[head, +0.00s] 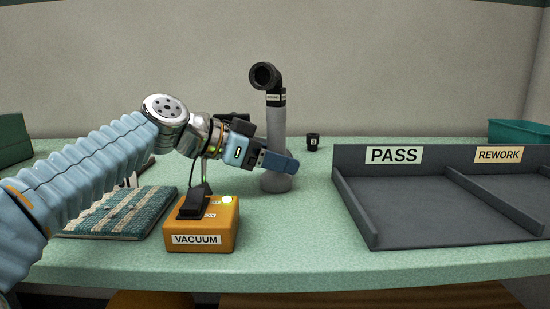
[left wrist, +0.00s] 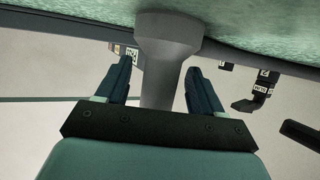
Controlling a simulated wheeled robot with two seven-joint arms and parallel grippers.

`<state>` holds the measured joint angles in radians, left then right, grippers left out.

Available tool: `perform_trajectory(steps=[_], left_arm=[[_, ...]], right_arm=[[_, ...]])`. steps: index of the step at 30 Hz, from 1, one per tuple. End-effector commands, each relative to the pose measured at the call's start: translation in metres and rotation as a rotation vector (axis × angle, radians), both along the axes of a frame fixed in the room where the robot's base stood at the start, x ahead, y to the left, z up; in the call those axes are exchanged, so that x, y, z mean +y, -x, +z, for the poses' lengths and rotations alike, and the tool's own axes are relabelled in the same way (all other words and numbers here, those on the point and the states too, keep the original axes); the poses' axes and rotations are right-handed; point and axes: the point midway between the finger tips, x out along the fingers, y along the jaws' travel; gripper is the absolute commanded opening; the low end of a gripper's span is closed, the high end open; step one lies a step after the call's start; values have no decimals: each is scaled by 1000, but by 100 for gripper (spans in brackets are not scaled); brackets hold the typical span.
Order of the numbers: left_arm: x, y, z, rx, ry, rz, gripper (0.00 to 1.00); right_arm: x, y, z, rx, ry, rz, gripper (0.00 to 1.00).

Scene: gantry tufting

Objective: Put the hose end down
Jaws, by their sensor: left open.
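A black elbow-shaped pipe end (head: 265,76) with a white label sits on top of an upright grey post (head: 276,125), its mouth facing me. The post has a round foot on the table. I cannot tell for certain whether this elbow is the hose end. My left gripper (head: 280,163) is low at the post, just above its foot. In the left wrist view, which is upside down, the grey post (left wrist: 166,62) shows between my open left fingers (left wrist: 162,88), with gaps on both sides. My right gripper is not in view.
An orange VACUUM box (head: 205,222) with a black switch and a lit lamp stands in front. A striped teal mat (head: 122,213) lies left. A small black cup (head: 312,142) stands behind right. A grey PASS/REWORK tray (head: 400,212) fills the right; a teal bin (head: 517,133) is behind.

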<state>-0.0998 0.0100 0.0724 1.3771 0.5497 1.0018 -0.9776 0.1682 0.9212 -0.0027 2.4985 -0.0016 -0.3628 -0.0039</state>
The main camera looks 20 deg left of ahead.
Motion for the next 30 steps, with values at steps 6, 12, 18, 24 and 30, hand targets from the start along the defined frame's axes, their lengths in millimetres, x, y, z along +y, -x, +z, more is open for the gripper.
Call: perform_trajectory(steps=[6,12,18,24,30], left_arm=[[31,23,17,-3,0,4,67],[63,50,35,-2,1,3,67],[83,66,45,-1,0,2,67],[87,70,47,0,0,0,67],[87,69,47,0,0,0,67]], right_arm=[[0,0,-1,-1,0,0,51],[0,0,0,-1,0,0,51],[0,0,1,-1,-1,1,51],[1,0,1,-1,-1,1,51],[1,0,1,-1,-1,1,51]])
